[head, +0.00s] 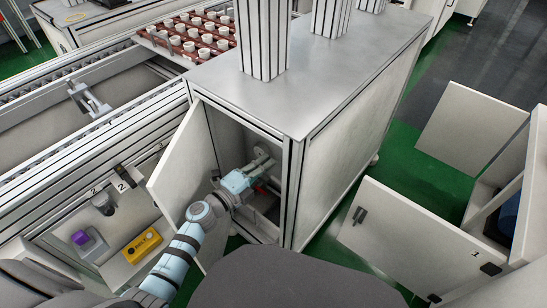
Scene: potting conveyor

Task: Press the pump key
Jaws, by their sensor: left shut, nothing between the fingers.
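My left arm reaches from the lower left through the open door of the grey cabinet (318,85). My left gripper (266,166) is inside the cabinet opening, shut and empty. Just behind it is a pale round part (260,153) on the inner wall. A small red part (259,187) shows just below the gripper. I cannot make out a pump key for certain; the gripper and shadow hide some of the interior. My right gripper is not in view.
The cabinet door (182,160) stands open left of my arm. A yellow box (142,246) and a purple item (88,243) sit at the lower left. A conveyor (95,125) runs behind, with a red tray (172,50) of white pots. Open white doors (400,240) stand at right.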

